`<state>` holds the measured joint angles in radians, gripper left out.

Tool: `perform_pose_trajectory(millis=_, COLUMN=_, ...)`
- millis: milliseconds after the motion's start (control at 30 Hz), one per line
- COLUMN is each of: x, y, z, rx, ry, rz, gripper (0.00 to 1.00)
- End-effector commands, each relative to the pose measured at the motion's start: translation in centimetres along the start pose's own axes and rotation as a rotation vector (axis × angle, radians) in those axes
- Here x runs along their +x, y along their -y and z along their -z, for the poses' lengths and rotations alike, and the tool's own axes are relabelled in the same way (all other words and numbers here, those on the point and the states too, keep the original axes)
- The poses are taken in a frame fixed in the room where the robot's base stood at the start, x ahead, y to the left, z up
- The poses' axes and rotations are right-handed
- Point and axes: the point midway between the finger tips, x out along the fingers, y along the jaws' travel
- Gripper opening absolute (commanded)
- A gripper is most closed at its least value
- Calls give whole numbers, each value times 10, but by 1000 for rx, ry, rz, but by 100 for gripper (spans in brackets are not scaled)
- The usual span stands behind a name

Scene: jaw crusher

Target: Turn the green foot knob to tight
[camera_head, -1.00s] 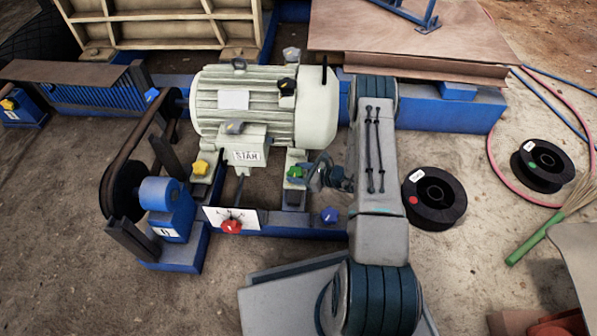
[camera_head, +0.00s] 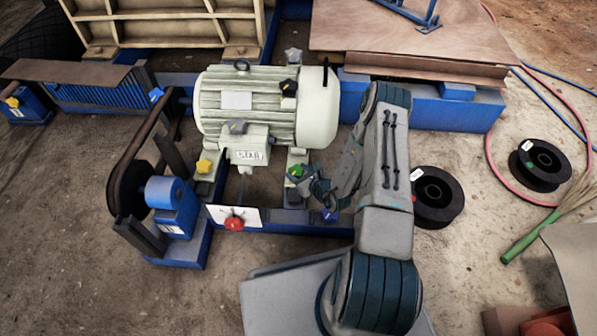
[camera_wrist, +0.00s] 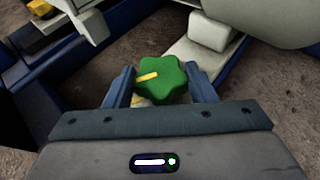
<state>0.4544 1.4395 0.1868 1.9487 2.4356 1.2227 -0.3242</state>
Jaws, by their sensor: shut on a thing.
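The green foot knob (camera_head: 295,171) sits on the motor's near right foot. In the wrist view the green knob (camera_wrist: 162,80) is a lobed star with a yellow mark pointing to the left. My gripper (camera_wrist: 161,92) has one finger on each side of the knob and is shut on it. In the head view my gripper (camera_head: 306,180) reaches the knob from the right, and my wrist and arm hide part of the foot. A small light patch shows just below the knob between the fingers.
A yellow knob (camera_head: 204,165) is on the left foot, a red knob (camera_head: 233,223) on a white dial plate (camera_head: 246,212), and a blue knob (camera_head: 329,215) beside my wrist. The cream motor (camera_head: 262,105) stands behind. A black spool (camera_head: 438,196) lies right of my arm.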

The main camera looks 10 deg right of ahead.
Motion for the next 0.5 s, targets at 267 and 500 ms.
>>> perform_pose_trajectory(millis=267, x=0, y=1, z=1, rx=-1, ry=-1, rz=2, gripper=27)
perform_pose_trajectory(millis=500, x=0, y=0, z=0, rx=-1, ry=0, rz=-1, gripper=72)
